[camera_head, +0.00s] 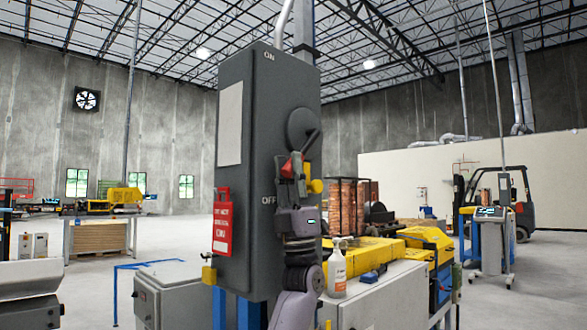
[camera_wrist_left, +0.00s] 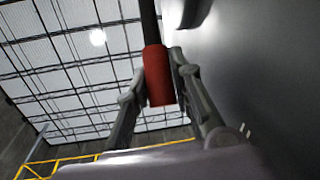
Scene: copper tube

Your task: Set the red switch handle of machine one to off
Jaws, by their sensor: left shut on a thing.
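The dark grey switch box (camera_head: 255,150) stands upright in the middle of the head view, with ON at its top and OFF lower down. Its red switch handle (camera_head: 288,167) hangs on a dark lever below the round pivot, a little above the OFF label's height. My left gripper (camera_head: 296,170) comes up from below and is shut on the handle. In the left wrist view the red grip (camera_wrist_left: 157,75) sits between the two fingers (camera_wrist_left: 158,78), with the dark rod rising above it. The fingers partly hide the handle in the head view. My right gripper is not in view.
A red lockout tag (camera_head: 222,228) hangs at the box's lower left. A yellow knob (camera_head: 316,187) is close to the gripper's right. A white spray bottle (camera_head: 337,272) stands on the machine bench to the right.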

